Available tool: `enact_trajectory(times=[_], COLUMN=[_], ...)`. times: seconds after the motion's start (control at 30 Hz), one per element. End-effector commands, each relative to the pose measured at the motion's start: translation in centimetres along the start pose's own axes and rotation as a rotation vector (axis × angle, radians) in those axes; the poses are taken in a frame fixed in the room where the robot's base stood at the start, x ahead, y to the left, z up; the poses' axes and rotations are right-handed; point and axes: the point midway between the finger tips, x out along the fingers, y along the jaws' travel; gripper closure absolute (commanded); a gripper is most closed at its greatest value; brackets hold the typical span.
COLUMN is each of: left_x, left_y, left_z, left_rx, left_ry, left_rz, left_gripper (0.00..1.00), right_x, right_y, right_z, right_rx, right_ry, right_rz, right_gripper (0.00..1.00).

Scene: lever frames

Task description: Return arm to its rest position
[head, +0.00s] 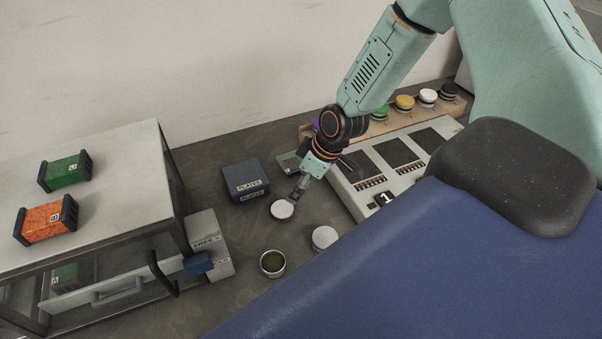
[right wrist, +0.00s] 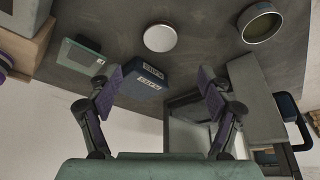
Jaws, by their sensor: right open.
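My right arm reaches in from the upper right of the head view. Its gripper (head: 299,190) hangs over the dark bench, near a white round disc (head: 282,209). In the right wrist view the two fingers of the right gripper (right wrist: 158,84) stand wide apart with nothing held between them. The blue box marked PLATES (right wrist: 146,88) shows beyond and between the fingers, and the white disc (right wrist: 160,38) lies farther up. My left gripper is in neither view.
The PLATES box (head: 245,182) and an open round tin (head: 272,263) stand on the bench. A pale panel (head: 420,150) with dark windows lies right of the gripper, below several coloured knobs. A glass-sided cabinet (head: 120,165) stands left, carrying green (head: 65,172) and orange (head: 46,220) boxes.

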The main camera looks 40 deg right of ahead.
Motion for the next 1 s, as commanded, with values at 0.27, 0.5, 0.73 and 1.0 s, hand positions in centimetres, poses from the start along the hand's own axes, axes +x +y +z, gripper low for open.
enact_trajectory(times=[0.27, 0.5, 0.73, 1.0], left_x=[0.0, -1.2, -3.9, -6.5], left_y=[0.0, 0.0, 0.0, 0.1], left_z=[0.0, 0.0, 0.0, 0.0], left_rx=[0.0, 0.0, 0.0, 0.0], left_ry=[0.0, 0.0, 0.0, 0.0], left_rz=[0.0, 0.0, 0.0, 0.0], left_gripper=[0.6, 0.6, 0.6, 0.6], right_x=[0.0, -2.6, -8.9, -15.5], right_y=[0.0, 0.5, -2.3, -8.0], right_z=[0.1, -3.8, -11.7, -14.6], right_rx=[0.0, -0.066, -0.235, -0.454], right_ry=[0.0, 0.027, 0.005, -0.163], right_rz=[0.0, 0.033, 0.089, 0.11], right_gripper=[0.21, 0.02, 0.0, 0.0])
